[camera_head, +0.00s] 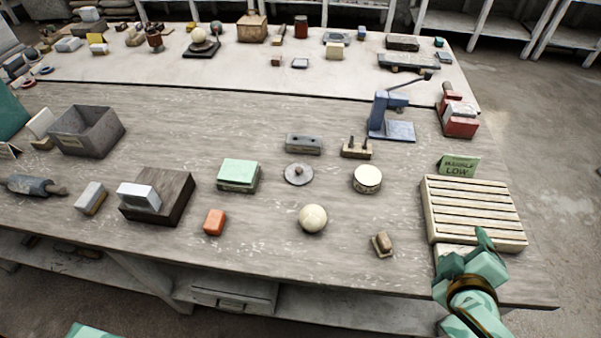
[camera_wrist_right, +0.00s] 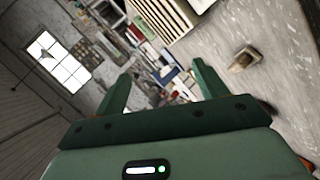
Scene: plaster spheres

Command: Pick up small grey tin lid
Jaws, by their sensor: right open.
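A small grey tin lid (camera_head: 299,174), round and flat with a small knob on top, lies on the workbench (camera_head: 270,262) near its middle in the head view. My right gripper (camera_head: 466,252) is at the bench's front right, beside the slatted cream rack and well to the right of the lid. In the right wrist view the same gripper (camera_wrist_right: 160,84) has its two green fingers wide apart with nothing between them. I cannot make out the lid in that view. My left gripper is not in the head view.
Around the lid stand a grey block with holes (camera_head: 304,144), a round cream tin (camera_head: 367,179), a cream ball (camera_head: 313,219) and a green-topped box (camera_head: 238,175). A slatted rack (camera_head: 472,212) and a blue press (camera_head: 392,118) stand right. Bare bench lies in front of the ball.

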